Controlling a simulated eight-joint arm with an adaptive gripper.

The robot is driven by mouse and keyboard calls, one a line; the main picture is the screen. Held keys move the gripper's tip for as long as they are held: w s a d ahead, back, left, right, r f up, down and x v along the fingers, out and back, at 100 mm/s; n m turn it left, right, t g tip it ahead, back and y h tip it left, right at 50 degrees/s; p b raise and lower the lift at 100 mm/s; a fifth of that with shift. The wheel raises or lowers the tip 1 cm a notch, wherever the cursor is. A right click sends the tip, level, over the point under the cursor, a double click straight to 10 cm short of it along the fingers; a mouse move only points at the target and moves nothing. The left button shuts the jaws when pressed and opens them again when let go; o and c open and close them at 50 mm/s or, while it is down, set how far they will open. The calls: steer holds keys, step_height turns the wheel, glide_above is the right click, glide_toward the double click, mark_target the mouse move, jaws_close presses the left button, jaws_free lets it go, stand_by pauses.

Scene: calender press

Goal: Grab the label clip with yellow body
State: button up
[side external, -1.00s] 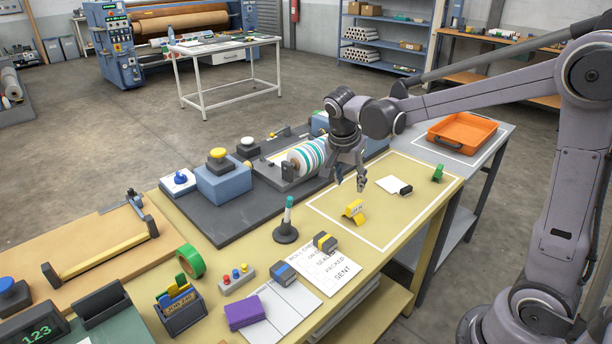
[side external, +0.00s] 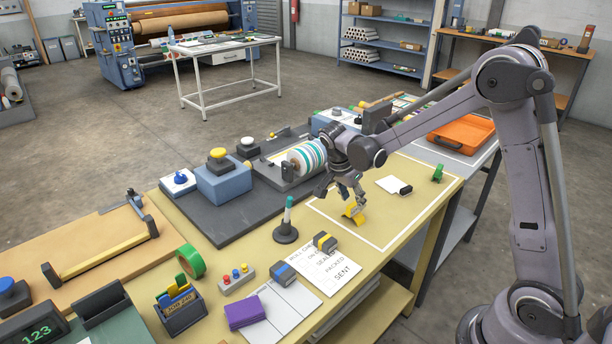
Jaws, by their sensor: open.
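The label clip with yellow body (side external: 355,213) lies on the yellow-topped bench inside a white outlined area, near its left side. My gripper (side external: 346,197) is open, pointing down right over the clip. Its fingertips are close to the clip's upper part and partly cover it. I cannot tell from this view whether they touch it or whether the clip is between them.
A white card with a black clip (side external: 404,190) and a green clip (side external: 437,174) lie to the right in the outlined area. A striped roll (side external: 307,156) stands behind left. A dark post with a teal top (side external: 286,227) and printed sheets (side external: 325,268) are left and in front.

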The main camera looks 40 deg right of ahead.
mark_target(355, 203)
steer(key=shift+x, duration=1.85)
jaws_close()
steer(key=shift+r, duration=0.2)
